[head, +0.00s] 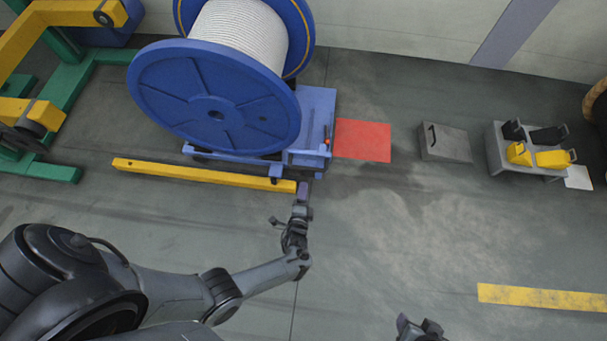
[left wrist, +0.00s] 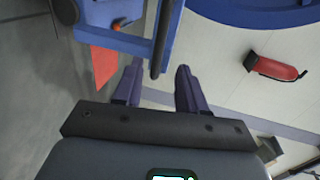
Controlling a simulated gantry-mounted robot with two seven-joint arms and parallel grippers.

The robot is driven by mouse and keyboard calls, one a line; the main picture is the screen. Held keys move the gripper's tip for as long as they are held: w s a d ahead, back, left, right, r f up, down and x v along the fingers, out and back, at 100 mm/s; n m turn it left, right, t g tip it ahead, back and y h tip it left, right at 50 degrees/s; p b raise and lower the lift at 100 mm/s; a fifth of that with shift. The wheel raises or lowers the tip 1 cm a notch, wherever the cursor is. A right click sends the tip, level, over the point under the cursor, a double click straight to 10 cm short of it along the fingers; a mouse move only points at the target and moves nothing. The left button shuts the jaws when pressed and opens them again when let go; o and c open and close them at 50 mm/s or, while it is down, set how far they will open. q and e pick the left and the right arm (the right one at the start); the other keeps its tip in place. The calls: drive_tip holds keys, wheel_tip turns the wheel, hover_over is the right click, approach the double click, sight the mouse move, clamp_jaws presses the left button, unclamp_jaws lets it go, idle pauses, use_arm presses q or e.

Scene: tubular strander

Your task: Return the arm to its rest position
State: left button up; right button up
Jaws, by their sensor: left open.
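My left arm reaches in from the left in the head view. Its gripper (head: 304,188) is at the near right corner of the blue cart (head: 317,115). In the left wrist view the two fingers of this gripper (left wrist: 157,84) stand apart with nothing clamped between them. A dark bar (left wrist: 161,40) on the cart ends close to the gap between the fingers; I cannot tell whether they touch. Part of my right gripper (head: 421,328) shows at the bottom edge of the head view, too cut off to judge its jaws.
A blue cable reel (head: 215,95) stands on the cart. A yellow beam (head: 205,175) lies left of my left gripper. A red floor patch (head: 362,140), a grey box (head: 444,143) and a stand with yellow and black parts (head: 497,155) are rightward. Floor between is clear.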

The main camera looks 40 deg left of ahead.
use_arm(q)
drive_tip(key=s+a+r+p, duration=0.2)
drive_tip(key=s+a+p, duration=0.1)
drive_tip(key=s+p, duration=0.35)
drive_tip(key=s+a+r+n+g+p, duration=0.1)
drive_tip(key=a+r+p, duration=0.2)
drive_tip(key=r+p, duration=0.35)
drive_tip(key=s+a+r+n+g+p, duration=0.1)
drive_tip(key=a+r+n+p, duration=0.2)
drive_tip(key=r, duration=0.6)
drive_tip(key=d+r+n+g+h+p, duration=0.1)
drive_tip(key=d+r+h+p, duration=0.3)
drive_tip(key=r, duration=0.7)
drive_tip(key=d+r+n+g+h+p, duration=0.15)
drive_tip(key=r+p, duration=0.35)
drive_tip(key=r, duration=0.6)
drive_tip(key=s+d+r+n+g+h, duration=0.2)
drive_tip(key=s+d+r+n+g, duration=0.3)
drive_tip(key=s+r, duration=0.4)
wheel_tip(320, 180, up, 38)
drive_tip(key=m+p, duration=0.1)
drive_tip(key=p, duration=3.7)
drive_tip(key=shift+w+a, duration=0.3)
drive_tip(key=shift+a, duration=0.15)
use_arm(e)
wheel_tip(320, 180, up, 63)
drive_tip(key=shift+w, duration=0.2)
